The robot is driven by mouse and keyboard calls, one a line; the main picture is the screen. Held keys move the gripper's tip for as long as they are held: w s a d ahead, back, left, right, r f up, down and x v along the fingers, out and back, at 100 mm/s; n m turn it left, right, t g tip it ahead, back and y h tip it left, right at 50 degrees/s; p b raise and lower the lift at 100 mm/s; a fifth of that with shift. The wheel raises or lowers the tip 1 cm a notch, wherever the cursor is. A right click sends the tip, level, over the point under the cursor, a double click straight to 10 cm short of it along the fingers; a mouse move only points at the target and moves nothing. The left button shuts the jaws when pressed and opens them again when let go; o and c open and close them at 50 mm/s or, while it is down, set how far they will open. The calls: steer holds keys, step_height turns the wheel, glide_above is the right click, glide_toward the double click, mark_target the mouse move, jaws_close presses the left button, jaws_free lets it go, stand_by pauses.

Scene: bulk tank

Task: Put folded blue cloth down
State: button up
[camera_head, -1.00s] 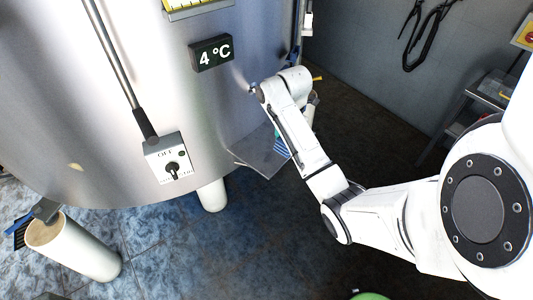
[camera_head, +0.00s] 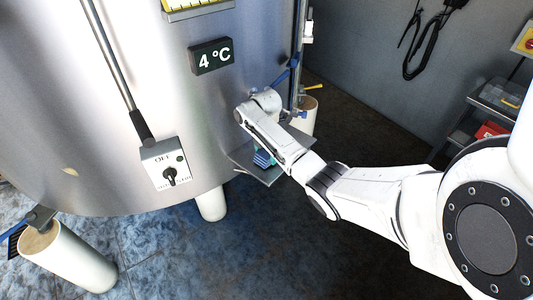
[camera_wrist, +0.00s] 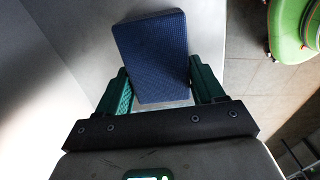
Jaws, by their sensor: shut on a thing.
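The folded blue cloth (camera_wrist: 151,52) is a flat dark-blue block in the wrist view. My gripper (camera_wrist: 160,82) has its green fingers on either side of the cloth and is shut on it. In the head view, the cloth (camera_head: 262,158) shows as a small blue patch under the end of my arm, partly hidden by it. It is over or on a grey metal shelf (camera_head: 272,177) beside the tank. I cannot tell whether the cloth touches the shelf.
The large steel tank (camera_head: 110,90) stands close on the left, with a 4 °C display (camera_head: 211,56) and a switch box (camera_head: 166,164). Blue and yellow valve handles are behind my arm. A green object (camera_wrist: 292,28) stands on the floor. A rack (camera_head: 490,105) is at right.

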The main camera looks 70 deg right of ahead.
mark_target(264, 153)
steer(key=shift+f, duration=0.25)
steer(key=o, duration=0.9)
steer(key=shift+o, duration=0.2)
steer(key=shift+f+b, duration=0.2)
steer(key=shift+b, duration=0.1)
steer(key=r, duration=1.1)
steer(key=shift+w+a+b, duration=0.25)
steer(key=shift+a+b, duration=0.05)
steer(key=shift+b, duration=0.1)
steer(key=a+f+m+t+y, duration=0.1)
steer(key=a+f+m, duration=0.3)
steer(key=a, duration=1)
steer(key=a+f+m, duration=0.2)
steer(key=a+f, duration=0.4)
steer(key=a, duration=0.7)
steer(key=s+a+m, duration=0.3)
steer(key=s+m, duration=0.1)
steer(key=s, duration=0.5)
steer(key=s+a+m+h, duration=0.1)
steer(key=s+a+m, duration=0.3)
steer(key=s, duration=0.5)
steer(key=shift+r, duration=0.2)
